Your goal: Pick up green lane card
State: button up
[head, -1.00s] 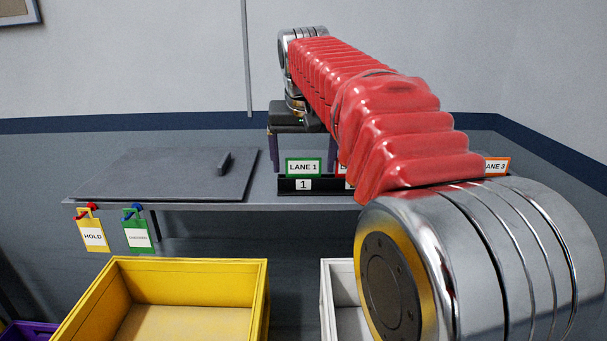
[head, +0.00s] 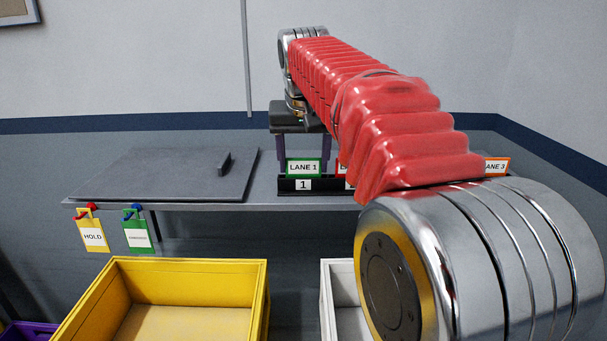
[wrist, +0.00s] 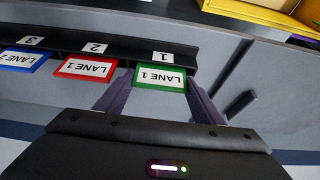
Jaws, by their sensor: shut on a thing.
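The green-framed card marked LANE 1 (head: 304,168) stands upright in a black rack (head: 318,186), above the number 1. It shows upside down in the wrist view (wrist: 160,77). My gripper (head: 304,158) has a purple finger at each side edge of this card and is shut on it. In the wrist view my gripper (wrist: 161,84) shows both fingers reaching to the card's left and right edges. The card still sits at the rack, its lower edge by the number plate.
A red-framed card (wrist: 87,68) and a blue-framed card (wrist: 22,61) stand beside it in the rack. A dark panel with a handle (head: 160,174) lies left on the shelf. HOLD (head: 92,236) and green (head: 138,236) tags hang below. A yellow bin (head: 190,290) stands in front.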

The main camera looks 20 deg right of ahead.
jog(key=shift+r, duration=0.1)
jog(key=shift+r, duration=1.7)
jog(key=s+a, duration=0.3)
jog(key=s, duration=0.5)
jog(key=s+a, duration=0.4)
jog(key=s, duration=0.4)
jog(key=shift+s, duration=0.35)
jog(key=shift+s, duration=0.1)
